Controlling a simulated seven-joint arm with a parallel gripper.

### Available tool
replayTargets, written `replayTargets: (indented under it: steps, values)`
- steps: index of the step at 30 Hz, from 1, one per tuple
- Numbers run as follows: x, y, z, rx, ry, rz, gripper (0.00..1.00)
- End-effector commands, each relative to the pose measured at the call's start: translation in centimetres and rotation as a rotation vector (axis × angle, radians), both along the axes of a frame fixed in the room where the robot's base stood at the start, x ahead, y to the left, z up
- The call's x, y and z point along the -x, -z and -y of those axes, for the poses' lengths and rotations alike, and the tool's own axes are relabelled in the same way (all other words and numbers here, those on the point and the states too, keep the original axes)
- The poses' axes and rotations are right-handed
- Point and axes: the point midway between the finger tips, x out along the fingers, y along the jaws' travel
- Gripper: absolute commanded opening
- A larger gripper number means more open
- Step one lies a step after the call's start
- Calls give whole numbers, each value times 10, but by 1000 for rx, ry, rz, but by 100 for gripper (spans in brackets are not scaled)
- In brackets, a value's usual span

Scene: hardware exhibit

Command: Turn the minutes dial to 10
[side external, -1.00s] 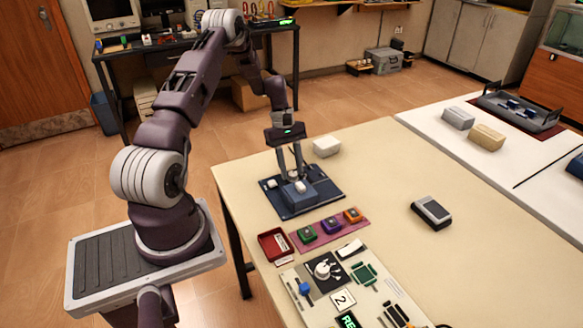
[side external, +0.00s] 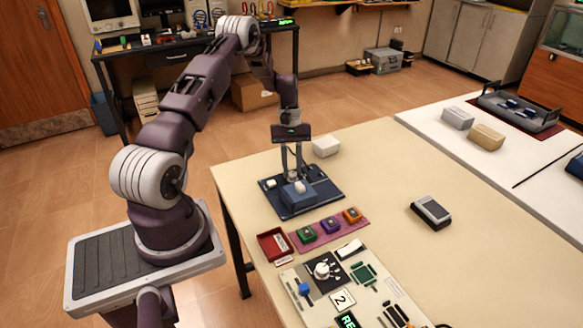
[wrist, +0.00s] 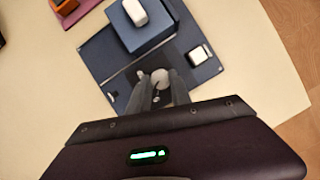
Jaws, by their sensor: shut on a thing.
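The dark blue board (side external: 322,195) lies on the table and carries a raised blue box (side external: 298,196) with a pale knob (side external: 300,187) on top. A round pale dial (wrist: 160,77) shows behind the box in the wrist view; its markings are too small to read. My gripper (side external: 292,177) points down at the board behind the box. In the wrist view its fingers (wrist: 160,92) are shut on the round dial and partly hide it. A white square button (wrist: 200,54) sits beside the dial, near the board's edge.
A white block (side external: 326,147) stands behind the board. Green, purple and orange buttons (side external: 331,225) on a pink strip, a red tray (side external: 274,244) and a control panel (side external: 345,285) lie in front. A grey device (side external: 431,210) is on the right, with clear table around it.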

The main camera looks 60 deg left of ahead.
Motion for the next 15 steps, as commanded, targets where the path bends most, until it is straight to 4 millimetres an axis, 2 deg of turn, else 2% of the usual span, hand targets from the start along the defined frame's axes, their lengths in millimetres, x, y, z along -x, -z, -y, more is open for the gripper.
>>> replayTargets:
  steps: [6, 15]
  values:
    - [-1, 0, 1, 1, 107, 0, 0]
    - [-2, -1, 1, 0, 170, 1, 0]
